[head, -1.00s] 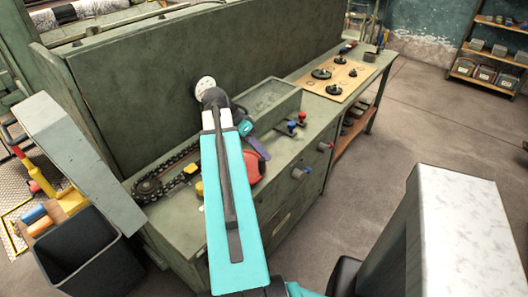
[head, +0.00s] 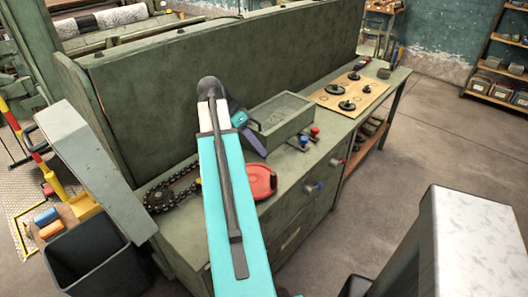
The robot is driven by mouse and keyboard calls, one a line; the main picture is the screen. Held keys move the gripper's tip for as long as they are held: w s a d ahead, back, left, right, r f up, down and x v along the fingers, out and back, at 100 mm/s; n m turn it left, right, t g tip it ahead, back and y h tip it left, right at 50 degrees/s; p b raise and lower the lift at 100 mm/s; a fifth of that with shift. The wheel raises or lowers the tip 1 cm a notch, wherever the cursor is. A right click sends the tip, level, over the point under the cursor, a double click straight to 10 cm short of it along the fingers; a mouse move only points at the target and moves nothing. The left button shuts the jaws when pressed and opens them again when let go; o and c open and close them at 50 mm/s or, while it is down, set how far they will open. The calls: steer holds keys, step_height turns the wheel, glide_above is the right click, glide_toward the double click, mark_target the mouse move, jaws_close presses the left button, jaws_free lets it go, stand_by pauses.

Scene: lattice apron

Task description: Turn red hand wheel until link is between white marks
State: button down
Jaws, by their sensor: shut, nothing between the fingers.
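The red hand wheel (head: 264,181) lies on the green bench, its left part hidden behind my arm. A dark chain (head: 184,178) runs round a toothed sprocket (head: 158,199) at the bench's left end and passes behind my arm. A small yellow piece (head: 198,183) shows at the arm's edge; I cannot tell whether it is the link. I cannot make out the white marks. My gripper (head: 258,146), partly hidden, is shut and empty above the bench, beyond the wheel and beside a grey-green tray.
The open tray (head: 284,122) stands on the green bench (head: 200,238). Red and blue knobs (head: 309,138) are in front of it. A board with black knobs (head: 350,97) lies farther right. A black bin (head: 92,262) stands at the left.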

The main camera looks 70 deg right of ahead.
steer(key=shift+p+v, duration=2.15)
steer(key=shift+p, duration=0.1)
steer(key=shift+r, duration=0.1)
